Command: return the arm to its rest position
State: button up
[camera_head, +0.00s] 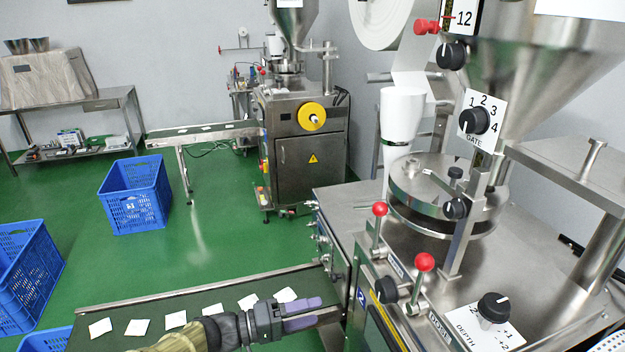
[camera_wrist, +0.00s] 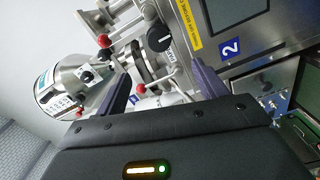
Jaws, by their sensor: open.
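My gripper (camera_head: 311,314) is at the bottom middle of the head view, over the right end of the near conveyor belt (camera_head: 75,337). Its two purple-grey fingers are apart, with nothing seen between them, and point right toward the near packing machine (camera_head: 338,201). In the wrist view the fingers of my gripper (camera_wrist: 158,92) stand apart at either side. Beyond them show the machine's panel with the blue "2" label (camera_wrist: 230,48), a black knob (camera_wrist: 160,38) and a metal hopper (camera_wrist: 62,87). My forearm enters from the bottom and hides part of the belt.
Several white teabags (camera_head: 138,327) lie in a row on the belt. Red-ball levers (camera_head: 424,262) and knobs stand up from the machine close to my gripper's right. Blue crates (camera_head: 135,196) stand on the green floor at left. A second machine (camera_head: 305,140) stands behind, with open floor between.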

jog(key=s+d+f+g+y, duration=0.3)
jog(key=d+g+y, duration=0.1)
jog(key=d+y, duration=0.25)
jog(key=s+d+f+g+y, duration=0.35)
jog(key=d+y, duration=0.25)
jog(key=d, duration=0.2)
jog(key=s+d+r+t+y, duration=0.2)
jog(key=d+r+t+y, duration=0.1)
jog(key=r, duration=0.5)
jog(key=shift+m+t+y+p, duration=0.3)
jog(key=shift+t+y+p, duration=0.15)
jog(key=shift+t+y, duration=0.3)
